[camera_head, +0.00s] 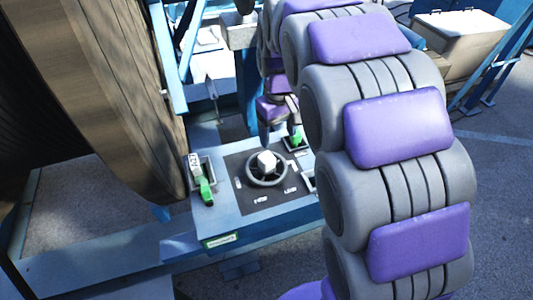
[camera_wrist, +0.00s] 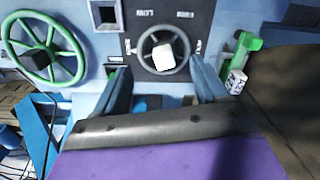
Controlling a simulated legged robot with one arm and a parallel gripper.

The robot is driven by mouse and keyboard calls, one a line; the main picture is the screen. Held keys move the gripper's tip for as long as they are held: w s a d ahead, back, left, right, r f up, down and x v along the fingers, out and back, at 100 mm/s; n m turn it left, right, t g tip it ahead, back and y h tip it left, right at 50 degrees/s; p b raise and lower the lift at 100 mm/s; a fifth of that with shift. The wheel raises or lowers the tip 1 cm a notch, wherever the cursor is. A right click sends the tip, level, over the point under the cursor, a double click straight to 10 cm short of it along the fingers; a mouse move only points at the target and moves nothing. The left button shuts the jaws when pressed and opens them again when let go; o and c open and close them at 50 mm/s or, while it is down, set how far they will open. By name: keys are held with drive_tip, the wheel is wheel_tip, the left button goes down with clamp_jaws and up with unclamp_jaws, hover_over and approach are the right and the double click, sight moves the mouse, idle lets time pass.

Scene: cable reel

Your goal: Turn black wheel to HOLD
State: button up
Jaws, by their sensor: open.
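The black wheel (camera_head: 253,179) looks dark grey, with a white block (camera_head: 267,160) at its hub. It lies on a dark panel (camera_head: 246,200) on top of a blue box, with small white labels around it that are too small to read. In the wrist view the wheel (camera_wrist: 145,58) is ahead, upper middle, with the white block (camera_wrist: 163,54) in front of its centre. My gripper (camera_wrist: 162,76) is open, its two blue-grey fingers on either side below the wheel, empty. I cannot tell whether they touch it. In the head view my arm partly hides the panel's right side.
A green lever (camera_head: 205,190) with a white tag stands left of the panel; another green part (camera_head: 296,138) sits behind it. A green handwheel (camera_wrist: 45,50) shows in the wrist view. A large wooden reel (camera_head: 110,90) rises on the left. Open pavement (camera_head: 500,200) lies right.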

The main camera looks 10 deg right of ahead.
drive_tip(key=n, duration=0.1)
approach(266, 157)
wheel_tip(266, 157, down, 11)
drive_tip(key=shift+s+d+f, duration=0.15)
drive_tip(key=shift+f, duration=0.1)
idle(0.4)
drive_tip(key=shift+c, duration=0.3)
clamp_jaws()
idle(0.3)
